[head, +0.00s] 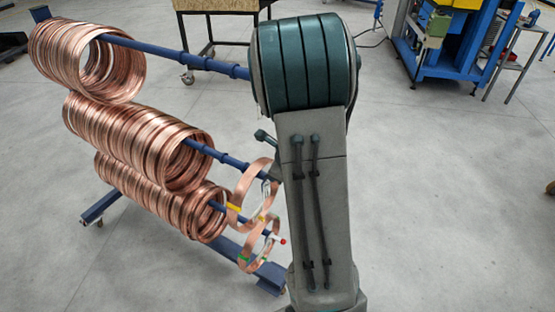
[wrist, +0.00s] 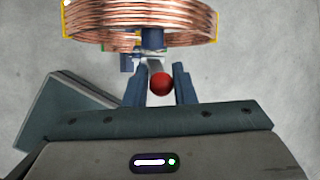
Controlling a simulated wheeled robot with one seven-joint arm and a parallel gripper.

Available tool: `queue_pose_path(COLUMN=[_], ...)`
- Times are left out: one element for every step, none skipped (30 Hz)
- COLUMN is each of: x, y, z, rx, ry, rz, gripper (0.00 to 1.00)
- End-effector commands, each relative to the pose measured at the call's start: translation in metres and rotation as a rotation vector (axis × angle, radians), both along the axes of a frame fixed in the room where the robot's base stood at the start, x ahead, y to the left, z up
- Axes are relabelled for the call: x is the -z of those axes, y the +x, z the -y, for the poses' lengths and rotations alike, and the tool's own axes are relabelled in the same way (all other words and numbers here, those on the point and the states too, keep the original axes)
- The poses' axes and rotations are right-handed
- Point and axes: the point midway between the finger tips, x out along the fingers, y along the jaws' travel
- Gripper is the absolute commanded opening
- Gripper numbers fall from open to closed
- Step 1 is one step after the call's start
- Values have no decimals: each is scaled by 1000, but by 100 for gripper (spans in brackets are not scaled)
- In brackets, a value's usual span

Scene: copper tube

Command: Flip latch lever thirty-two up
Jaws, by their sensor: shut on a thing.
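A latch lever with a red ball knob (wrist: 161,85) shows in the wrist view at the end of a blue rod (wrist: 152,38). My gripper (wrist: 160,73) has one finger on each side of the lever and is shut on it, close to the knob. A copper coil with yellow tape (wrist: 140,22) hangs around the rod just beyond. In the head view the yellow-taped coil (head: 238,192) is on the middle rod, and my arm hides the held lever and my fingers. No number is readable, and I cannot tell the lever's tilt.
A lower latch lever with a red tip (head: 283,241) sits at the end of the lowest rod, beside a green-taped coil (head: 245,256). Large copper coils (head: 140,145) fill the rack on the left. Blue machinery (head: 450,50) stands far right. The floor on the right is clear.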

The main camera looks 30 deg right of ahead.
Motion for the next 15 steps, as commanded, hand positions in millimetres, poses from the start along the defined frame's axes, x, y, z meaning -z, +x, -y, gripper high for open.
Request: queue_pose_path(x=[-13,-13,-14,-14,-14,-14,-15,-15,-15,-15,-15,-14,-14,-14,-14], y=[3,4,4,5,6,7,7,8,9,10,11,11,12,13,14], z=[2,2,2,1,1,0,0,-1,-2,-2,-3,-3,-4,-4,-4], rx=[5,6,5,6,4,3,4,3,2,3,2,1,2,1,2], ry=[-21,-28,-39,-48,-56,-67,-76,-85,-96,-104,-113,-124,-132,-140,-151], rz=[-18,-30,-47,-59,-71,-88,-101,-114,-130,-142,-153,-170,-182,-194,-208], gripper=[1,1,1,1,1,1,1,1,1,1,1,1,1,1,1])
